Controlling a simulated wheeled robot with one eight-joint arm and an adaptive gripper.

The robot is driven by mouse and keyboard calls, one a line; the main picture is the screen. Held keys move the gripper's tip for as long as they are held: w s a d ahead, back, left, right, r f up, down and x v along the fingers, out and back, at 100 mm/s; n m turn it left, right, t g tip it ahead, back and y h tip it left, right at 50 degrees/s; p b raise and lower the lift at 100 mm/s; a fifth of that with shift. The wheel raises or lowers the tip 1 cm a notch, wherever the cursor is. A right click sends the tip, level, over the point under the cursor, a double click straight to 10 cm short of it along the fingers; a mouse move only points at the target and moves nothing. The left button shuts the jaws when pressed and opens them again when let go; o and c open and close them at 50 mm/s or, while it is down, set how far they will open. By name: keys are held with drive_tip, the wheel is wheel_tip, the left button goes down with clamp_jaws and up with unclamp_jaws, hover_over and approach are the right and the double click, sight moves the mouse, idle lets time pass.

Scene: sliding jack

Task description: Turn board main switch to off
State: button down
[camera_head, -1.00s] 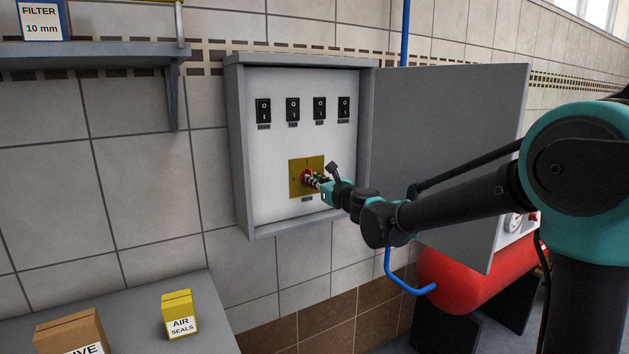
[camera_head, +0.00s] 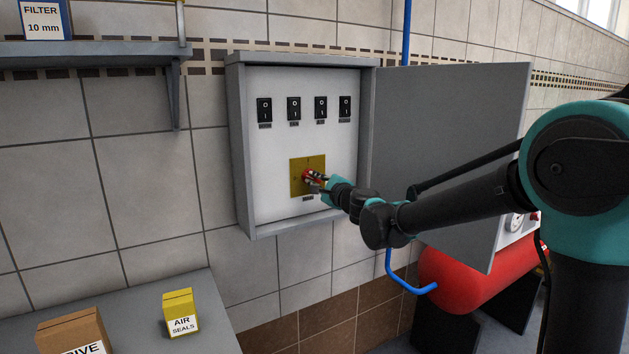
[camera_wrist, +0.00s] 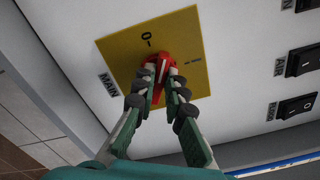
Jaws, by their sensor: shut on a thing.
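The main switch is a red rotary knob (camera_head: 307,174) on a yellow plate (camera_head: 298,164), low in the open grey wall cabinet (camera_head: 238,150). In the wrist view the red knob (camera_wrist: 165,62) carries a white line, and the yellow plate (camera_wrist: 120,50) has an O mark and a second mark to its right. The MAIN label (camera_wrist: 108,86) is on the panel beside the plate. My gripper (camera_wrist: 157,88) is shut on the knob, with a finger on each side. It also shows in the head view (camera_head: 316,179). The fingers hide part of the knob.
Several black rocker switches (camera_head: 293,108) sit in a row above the plate. The cabinet door (camera_head: 455,120) stands open to the right, behind my arm. A shelf (camera_head: 90,55) is at upper left. A table (camera_head: 215,320) with boxes is below. A red tank (camera_head: 455,280) is at lower right.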

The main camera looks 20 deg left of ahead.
drive_tip(key=n, duration=0.6)
drive_tip(key=shift+f, duration=0.15)
idle(0.4)
drive_tip(key=c, duration=1.6)
unclamp_jaws()
drive_tip(key=shift+s, duration=0.1)
drive_tip(key=v, duration=1.1)
drive_tip(key=shift+s+d, duration=0.3)
